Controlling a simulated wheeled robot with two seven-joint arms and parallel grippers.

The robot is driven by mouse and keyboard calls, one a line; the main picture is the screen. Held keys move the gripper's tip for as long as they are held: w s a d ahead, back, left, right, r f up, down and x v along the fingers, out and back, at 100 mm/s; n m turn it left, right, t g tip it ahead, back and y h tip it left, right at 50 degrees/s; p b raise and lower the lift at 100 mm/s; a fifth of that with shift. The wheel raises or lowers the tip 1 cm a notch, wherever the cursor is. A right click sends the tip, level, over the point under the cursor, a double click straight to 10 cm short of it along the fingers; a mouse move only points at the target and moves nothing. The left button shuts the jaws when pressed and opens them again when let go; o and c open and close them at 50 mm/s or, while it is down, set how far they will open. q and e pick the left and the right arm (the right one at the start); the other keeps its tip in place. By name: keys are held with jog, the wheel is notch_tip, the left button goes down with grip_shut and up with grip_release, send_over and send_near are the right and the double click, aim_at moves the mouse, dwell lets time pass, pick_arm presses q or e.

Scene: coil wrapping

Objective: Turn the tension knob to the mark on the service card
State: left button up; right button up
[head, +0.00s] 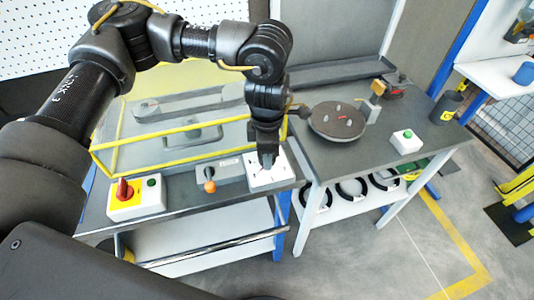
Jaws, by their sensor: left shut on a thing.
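A white dial plate (284,178) with dark marks lies on the bench's right front part. My left gripper (268,163) points down over the middle of this plate and is shut on the tension knob there. The fingers hide the knob, so I cannot read its setting. I cannot pick out the service card. My right gripper is not in view.
Left of the plate are a grey box with an orange-knobbed lever (210,187) and a box with a red switch (122,190) and green button. A yellow guard frame (150,141) stands behind. A dark turntable (337,121) and a green-button box (406,142) are right.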

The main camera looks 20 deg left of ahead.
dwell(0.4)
pick_arm(q)
jog(key=o, duration=1)
notch_tip(320, 180, up, 11)
jog(key=shift+f+b, duration=0.1)
jog(key=shift+b, duration=0.6)
